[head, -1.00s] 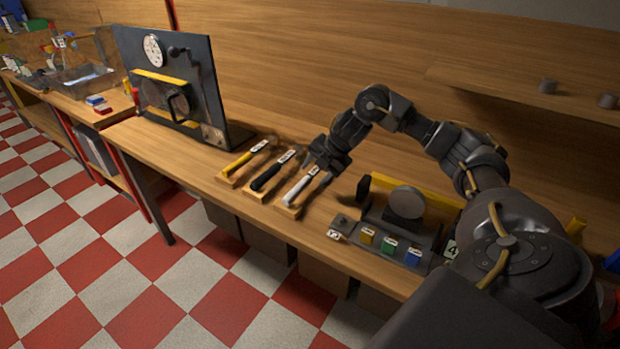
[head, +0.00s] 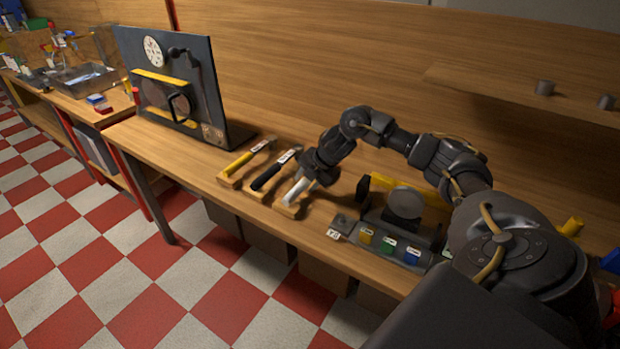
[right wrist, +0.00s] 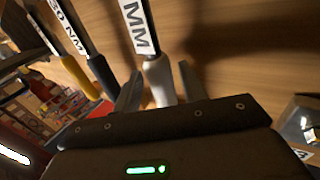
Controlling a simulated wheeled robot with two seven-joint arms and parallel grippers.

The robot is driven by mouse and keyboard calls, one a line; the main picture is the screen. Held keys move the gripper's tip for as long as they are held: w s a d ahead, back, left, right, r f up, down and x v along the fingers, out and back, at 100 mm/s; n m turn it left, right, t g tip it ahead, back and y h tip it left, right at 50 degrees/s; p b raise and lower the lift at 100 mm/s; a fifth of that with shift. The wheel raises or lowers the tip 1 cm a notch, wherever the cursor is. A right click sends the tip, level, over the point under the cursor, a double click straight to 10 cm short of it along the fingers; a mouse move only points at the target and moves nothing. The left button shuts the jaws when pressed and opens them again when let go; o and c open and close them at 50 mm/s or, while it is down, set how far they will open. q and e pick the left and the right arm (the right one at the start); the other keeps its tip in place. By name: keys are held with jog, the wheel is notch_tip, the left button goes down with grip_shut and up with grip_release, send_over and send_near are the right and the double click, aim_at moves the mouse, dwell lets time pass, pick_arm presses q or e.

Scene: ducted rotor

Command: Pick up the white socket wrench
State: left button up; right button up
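The white socket wrench (head: 292,191) lies on a small wooden rest, the rightmost of three tools on the bench. My right gripper (head: 308,177) is down at it and hides its far part in the head view. In the right wrist view, the white handle (right wrist: 161,80) and its "MM" label show between the two fingers of my right gripper (right wrist: 160,78). The fingers stand apart on either side of the handle, with a small gap visible, so it looks open. My left gripper is in neither view.
A black-handled tool (head: 270,175) and a yellow-handled tool (head: 243,160) lie just left of the wrench. A dark fixture with coloured blocks (head: 388,246) stands to the right. A dark upright panel (head: 190,90) stands at the left. The bench's back wall is close behind.

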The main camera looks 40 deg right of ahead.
grip_shut()
jog(key=shift+r, duration=0.1)
